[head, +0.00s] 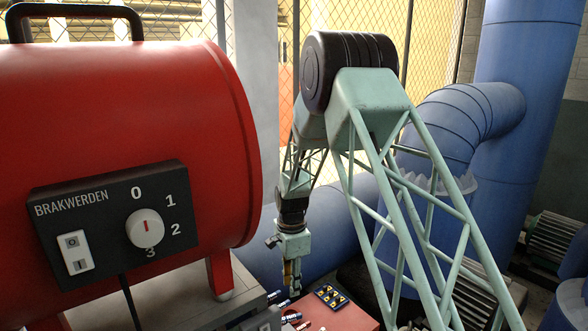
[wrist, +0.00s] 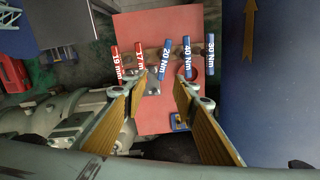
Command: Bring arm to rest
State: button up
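My arm, a pale green lattice with a dark joint, reaches up and folds down in the head view. My gripper (head: 291,288) hangs at its end, pointing down near a red work surface (head: 345,318). In the wrist view my gripper (wrist: 162,82) shows two fingers with yellow-brown pads, spread apart. Nothing is held between them. The red surface (wrist: 140,28) lies beyond the fingertips, with a row of red and blue tools labelled 19 mm, 17 mm, 20 Nm, 40 Nm and 30 Nm. The fingers partly hide the surface.
A red machine (head: 120,120) marked BRAKWERDEN, with a dial and a switch, fills the left of the head view. Large blue pipes (head: 520,60) stand at the right. A small blue tray (head: 329,298) with yellow-and-black pieces sits on the red surface. A wire fence stands behind.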

jog(key=s+d+r+n+t, duration=0.1)
jog(key=s+d+r+n, duration=0.1)
jog(key=s+d+r, duration=0.65)
jog(key=s+d+r+n, duration=0.15)
jog(key=s+r, duration=0.35)
jog(key=r, duration=0.9)
jog(key=s+d+r+n+t, duration=0.1)
jog(key=s+d+r+n, duration=0.25)
jog(key=s+r, duration=0.55)
jog(key=s+d+r+n, duration=0.2)
jog(key=s+r, duration=0.1)
jog(key=s, duration=0.7)
jog(key=s+d+r+n+t, duration=0.1)
jog(key=s+d+r+n, duration=0.1)
jog(key=s, duration=0.9)
jog(key=s+d+r+n, duration=0.2)
jog(key=s+d+r, duration=0.1)
jog(key=s, duration=0.7)
jog(key=shift+s+d+r+n+t, duration=0.15)
jog(key=shift+d+r+n+t, duration=0.2)
jog(key=shift+d, duration=0.4)
